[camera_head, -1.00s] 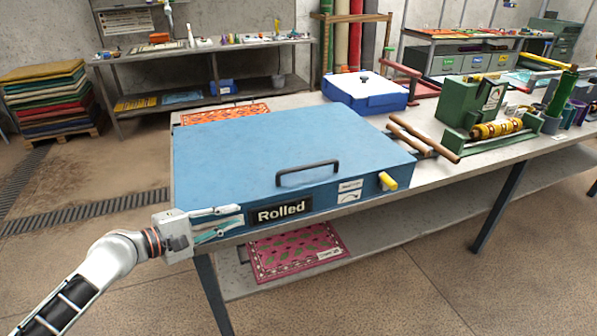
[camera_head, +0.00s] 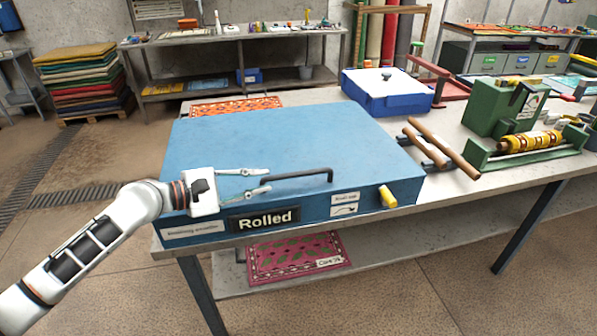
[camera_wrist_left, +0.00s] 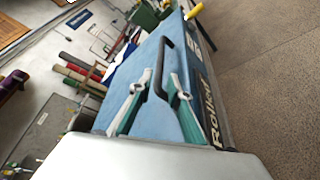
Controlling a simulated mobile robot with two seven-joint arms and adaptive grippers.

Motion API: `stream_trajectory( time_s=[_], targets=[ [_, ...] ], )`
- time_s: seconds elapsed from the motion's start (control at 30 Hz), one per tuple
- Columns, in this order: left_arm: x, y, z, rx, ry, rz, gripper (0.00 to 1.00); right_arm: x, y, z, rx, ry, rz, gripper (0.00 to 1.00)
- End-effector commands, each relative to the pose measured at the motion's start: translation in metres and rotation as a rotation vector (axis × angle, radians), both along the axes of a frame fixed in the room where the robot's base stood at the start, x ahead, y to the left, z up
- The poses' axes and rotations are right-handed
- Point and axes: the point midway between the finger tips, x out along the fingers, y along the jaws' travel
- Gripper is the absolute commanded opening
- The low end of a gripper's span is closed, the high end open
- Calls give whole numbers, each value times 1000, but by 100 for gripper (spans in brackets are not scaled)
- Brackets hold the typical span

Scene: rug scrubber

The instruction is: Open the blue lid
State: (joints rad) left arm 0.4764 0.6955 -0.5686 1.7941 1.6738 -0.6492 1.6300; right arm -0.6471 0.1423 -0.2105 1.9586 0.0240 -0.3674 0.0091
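The blue lid (camera_head: 285,140) is the broad top of a blue box on the workbench, and it lies closed. A black bar handle (camera_head: 300,175) is fixed near its front edge. The front face carries a black "Rolled" sign (camera_head: 265,218) and a yellow knob (camera_head: 388,197). My left gripper (camera_head: 262,185) is open, its fingers pointing right at the left end of the handle. In the left wrist view the handle (camera_wrist_left: 163,65) reaches down between the two spread fingers (camera_wrist_left: 155,100); contact cannot be told. My right gripper is not in view.
Two wooden rollers (camera_head: 440,150) lie just right of the box. A green machine with a yellow roller (camera_head: 530,142) stands farther right. A blue case with a white top (camera_head: 385,90) is behind. A patterned rug (camera_head: 295,258) lies on the shelf below.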

Motion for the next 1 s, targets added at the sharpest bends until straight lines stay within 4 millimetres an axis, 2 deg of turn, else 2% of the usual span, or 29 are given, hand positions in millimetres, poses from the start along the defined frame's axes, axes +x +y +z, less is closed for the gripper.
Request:
stream_trajectory(
  time_s=[0.17, 0.63, 1.0],
  targets=[
    [3, -4, -1, -1, -1, 0, 18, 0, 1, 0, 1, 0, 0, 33],
    [40, -55, -14, -2, 1, 0, 18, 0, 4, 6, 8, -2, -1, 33],
    [45, -62, -17, 1, -1, 1, 18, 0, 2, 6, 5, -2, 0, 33]
  ],
)
